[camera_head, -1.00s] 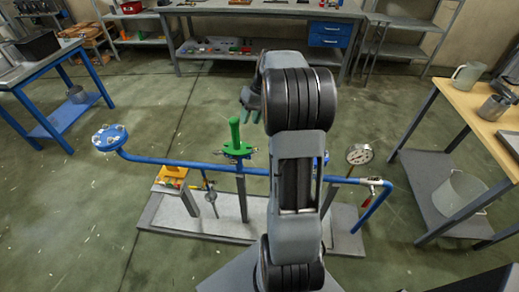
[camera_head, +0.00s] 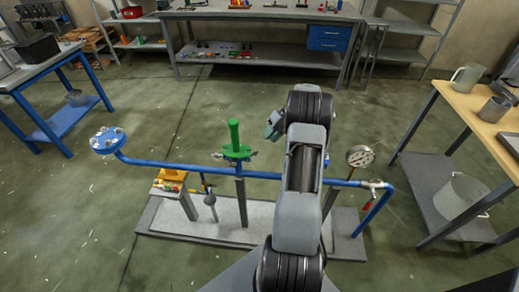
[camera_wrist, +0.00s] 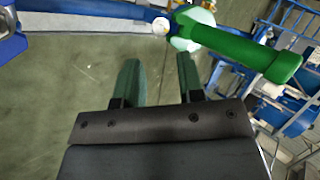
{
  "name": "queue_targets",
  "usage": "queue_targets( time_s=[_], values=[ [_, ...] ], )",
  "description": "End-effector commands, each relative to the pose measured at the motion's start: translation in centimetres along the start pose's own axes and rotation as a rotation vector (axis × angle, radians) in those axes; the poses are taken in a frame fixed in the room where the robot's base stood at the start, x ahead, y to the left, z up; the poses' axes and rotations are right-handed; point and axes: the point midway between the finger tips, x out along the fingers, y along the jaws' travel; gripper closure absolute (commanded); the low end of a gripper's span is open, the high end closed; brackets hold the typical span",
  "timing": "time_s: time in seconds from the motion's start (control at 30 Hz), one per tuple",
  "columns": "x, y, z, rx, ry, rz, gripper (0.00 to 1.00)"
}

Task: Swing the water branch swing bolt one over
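The blue pipe (camera_head: 195,167) runs across a low stand, with a round blue flange (camera_head: 105,140) at its left end. Small pale bolts show around that flange, but I cannot tell which is swing bolt one. A green upright handle (camera_head: 234,136) stands on the pipe's middle fitting, with small metal parts at its base. In the wrist view, the green handle (camera_wrist: 245,48) and blue pipe (camera_wrist: 95,8) lie beyond the fingers. My gripper (camera_wrist: 157,68) is open and empty, its green fingers apart. In the head view, my gripper (camera_head: 271,127) is right of the handle, partly hidden by my arm.
A pressure gauge (camera_head: 360,156) and a small valve (camera_head: 376,185) are at the pipe's right. The stand base (camera_head: 160,220) rests on the floor. A blue-legged table (camera_head: 50,70) is at left, a wooden-topped table (camera_head: 478,105) at right. The floor behind the pipe is clear.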

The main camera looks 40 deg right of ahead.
Motion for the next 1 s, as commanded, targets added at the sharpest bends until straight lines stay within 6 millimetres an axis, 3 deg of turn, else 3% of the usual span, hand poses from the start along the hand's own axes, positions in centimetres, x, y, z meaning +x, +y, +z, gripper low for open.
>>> queue_targets(
  time_s=[0.2,0.4,0.9,1.0],
  values=[
    [3.9,-0.1,0.0,0.000,-0.002,0.000,0.65],
    [6.2,0.0,0.0,0.001,-0.002,0.000,0.65],
    [7.3,0.0,0.0,0.001,0.000,0.001,0.65],
    [7.3,0.0,0.0,0.001,0.000,0.001,0.73]
  ],
)
